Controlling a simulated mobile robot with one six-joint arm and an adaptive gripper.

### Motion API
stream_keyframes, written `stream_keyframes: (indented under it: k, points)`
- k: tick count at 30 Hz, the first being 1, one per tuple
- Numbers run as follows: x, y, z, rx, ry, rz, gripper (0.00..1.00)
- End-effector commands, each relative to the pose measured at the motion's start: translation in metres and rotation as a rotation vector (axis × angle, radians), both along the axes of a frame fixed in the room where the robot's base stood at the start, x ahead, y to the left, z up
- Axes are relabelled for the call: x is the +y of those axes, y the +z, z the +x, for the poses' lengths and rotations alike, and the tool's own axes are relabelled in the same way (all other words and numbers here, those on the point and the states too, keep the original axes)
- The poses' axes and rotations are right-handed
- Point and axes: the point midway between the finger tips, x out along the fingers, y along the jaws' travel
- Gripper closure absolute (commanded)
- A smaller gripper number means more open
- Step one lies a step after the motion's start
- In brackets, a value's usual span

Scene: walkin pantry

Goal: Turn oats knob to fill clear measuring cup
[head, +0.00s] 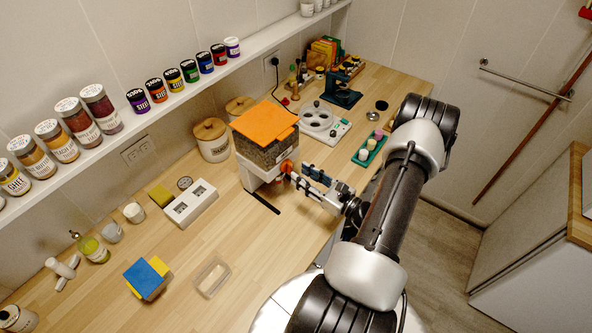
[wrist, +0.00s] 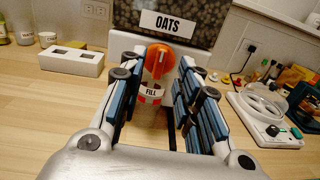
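The oats dispenser has an orange lid (head: 265,122), a clear bin of oats and a white base; its OATS label (wrist: 168,22) faces the wrist camera. Its round orange knob (wrist: 160,61) has a pale mark standing roughly upright; it also shows in the head view (head: 287,166). A clear cup with a red-banded FILL label (wrist: 151,93) stands below the knob, partly hidden by my fingers. My gripper (head: 302,176) is open in front of the dispenser. In the wrist view its two fingers (wrist: 160,72) lie left and right of the knob; I cannot tell whether they touch it.
A white two-window box (head: 190,204) stands left of the dispenser. A wooden-lidded canister (head: 212,142) stands behind it. A white device with round wells (head: 322,122) and a green tray (head: 370,148) lie to the right. The counter's front left holds a clear container (head: 212,277).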

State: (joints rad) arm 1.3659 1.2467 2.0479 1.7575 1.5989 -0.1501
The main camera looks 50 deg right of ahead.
Motion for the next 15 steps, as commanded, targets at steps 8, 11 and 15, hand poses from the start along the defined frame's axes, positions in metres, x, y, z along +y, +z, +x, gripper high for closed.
stream_keyframes:
  k: [8,11,15]
  points:
    - [0.001,0.0,0.031,-0.001,0.002,0.0,0.69]
    - [0.001,0.0,0.034,-0.001,0.001,0.0,0.69]
    - [0.001,0.0,0.034,-0.001,0.0,0.0,0.69]
